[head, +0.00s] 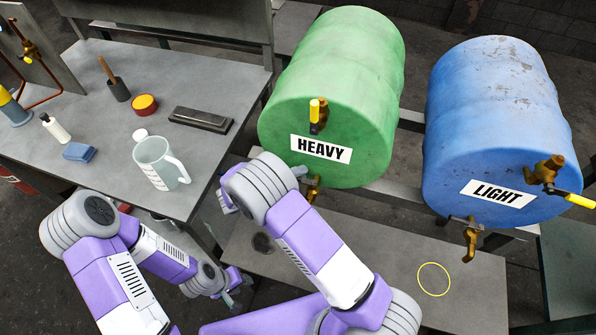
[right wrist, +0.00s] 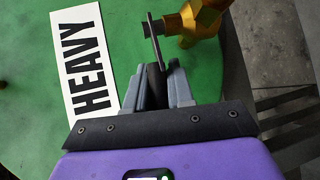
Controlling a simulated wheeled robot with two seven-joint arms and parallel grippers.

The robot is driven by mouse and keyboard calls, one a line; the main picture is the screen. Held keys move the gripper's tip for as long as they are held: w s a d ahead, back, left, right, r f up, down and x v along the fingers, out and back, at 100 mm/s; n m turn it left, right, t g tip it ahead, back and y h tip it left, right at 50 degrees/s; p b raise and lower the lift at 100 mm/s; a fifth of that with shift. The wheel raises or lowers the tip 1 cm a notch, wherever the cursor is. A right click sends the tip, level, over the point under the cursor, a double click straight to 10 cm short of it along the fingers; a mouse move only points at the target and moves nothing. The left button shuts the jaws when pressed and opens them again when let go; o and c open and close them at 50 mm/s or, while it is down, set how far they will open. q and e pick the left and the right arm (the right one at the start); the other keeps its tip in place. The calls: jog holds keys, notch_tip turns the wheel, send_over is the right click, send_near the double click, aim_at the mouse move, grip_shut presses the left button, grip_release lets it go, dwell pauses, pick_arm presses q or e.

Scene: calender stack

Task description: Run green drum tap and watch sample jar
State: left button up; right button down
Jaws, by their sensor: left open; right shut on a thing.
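The green drum (head: 335,85) carries a HEAVY label and lies on its side, its end facing me. Its lower brass tap (head: 314,190) shows beside my right gripper (head: 299,173). In the right wrist view, my right gripper (right wrist: 158,80) is shut on the tap's thin grey lever (right wrist: 153,40), with the brass body (right wrist: 205,20) to its right. My left gripper (head: 236,284) is open, low over the front, partly hidden by my arms. A clear jug (head: 155,160) with a handle stands upright on the left bench. I see no vessel clearly under the green drum's tap; my right arm covers part of that area.
A blue LIGHT drum (head: 495,120) with brass taps lies at right. A yellow ring (head: 433,279) marks the low bench (head: 380,250); a dark round patch (head: 262,243) lies further left. The left bench (head: 225,85) holds a blue cloth (head: 79,152), bottle (head: 56,129) and red-yellow tin (head: 144,104).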

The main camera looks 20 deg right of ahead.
jog(key=n+t+p, duration=0.1)
jog(key=n+t+y+p, duration=0.1)
jog(key=p, duration=0.1)
jog(key=s+a+t+p, duration=0.1)
jog(key=shift+r+n, duration=0.25)
jog(key=shift+n, duration=0.15)
jog(key=shift+s+a+f+n+t+y+p, duration=0.1)
jog(key=shift+s+n+t+y+p, duration=0.15)
jog(key=shift+n+t+y+p, duration=0.55)
jog(key=shift+s+a+f+n+t+y+p, duration=0.15)
jog(key=shift+s+n+t+y+p, duration=0.2)
jog(key=shift+n+t+y+p, duration=0.45)
jog(key=shift+t, duration=0.3)
jog(key=c, duration=1.1)
grip_release()
jog(key=shift+v, duration=3.8)
jog(key=shift+a+f, duration=0.1)
